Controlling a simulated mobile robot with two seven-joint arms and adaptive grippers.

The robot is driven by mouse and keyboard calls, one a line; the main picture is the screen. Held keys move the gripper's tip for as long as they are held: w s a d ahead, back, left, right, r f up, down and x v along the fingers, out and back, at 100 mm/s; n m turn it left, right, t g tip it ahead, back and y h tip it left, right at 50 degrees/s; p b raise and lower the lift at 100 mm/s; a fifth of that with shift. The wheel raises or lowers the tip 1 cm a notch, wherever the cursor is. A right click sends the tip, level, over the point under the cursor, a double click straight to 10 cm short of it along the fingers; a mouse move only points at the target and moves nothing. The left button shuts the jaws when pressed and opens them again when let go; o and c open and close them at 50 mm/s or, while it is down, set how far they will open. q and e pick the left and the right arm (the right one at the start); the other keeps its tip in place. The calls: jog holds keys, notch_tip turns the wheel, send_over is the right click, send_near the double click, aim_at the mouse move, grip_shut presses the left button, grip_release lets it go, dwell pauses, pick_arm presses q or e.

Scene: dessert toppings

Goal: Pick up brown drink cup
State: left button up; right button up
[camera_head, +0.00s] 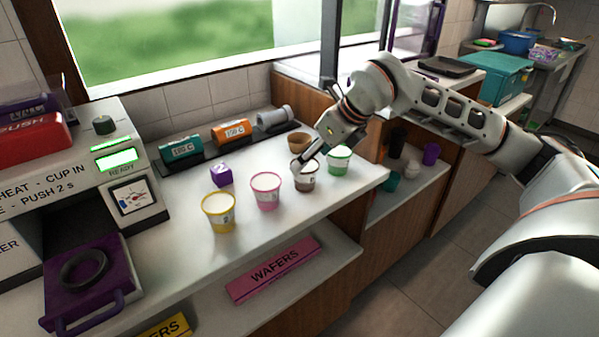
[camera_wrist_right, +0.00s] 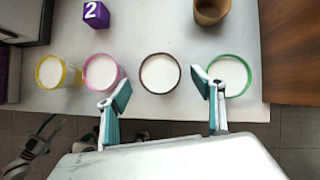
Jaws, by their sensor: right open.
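The brown drink cup (camera_head: 306,183), white with a brown rim, stands upright on the white counter between the pink and green cups. In the wrist view the brown drink cup (camera_wrist_right: 160,73) is full of white contents and lies just ahead of the fingertips, between their lines. My right gripper (camera_head: 308,161) is over the cup, hiding part of its rim in the head view. In the wrist view the right gripper (camera_wrist_right: 162,93) is open and empty, fingers wide apart. The right finger overlaps the green cup's edge in the picture; I cannot tell if they touch.
The green cup (camera_head: 340,160) stands close on the right, the pink cup (camera_head: 266,191) and yellow cup (camera_head: 218,213) on the left. A plain brown cup (camera_head: 298,142) and a purple numbered cube (camera_head: 221,175) are behind. The counter's front edge is close to the cups.

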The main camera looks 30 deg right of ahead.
aim_at(305, 174)
jog(key=shift+s+x, duration=0.25)
jog(key=shift+x, duration=0.95)
jog(key=x, duration=0.4)
jog(key=shift+s+d+f, duration=0.1)
jog(key=shift+s+f, duration=0.15)
jog(key=shift+f, duration=0.15)
jog(key=shift+c, duration=0.7)
pick_arm(q)
jog(key=shift+s+d+f, duration=0.1)
jog(key=shift+s+f, duration=0.4)
jog(key=shift+s, duration=0.05)
pick_arm(e)
jog(key=c, duration=1.2)
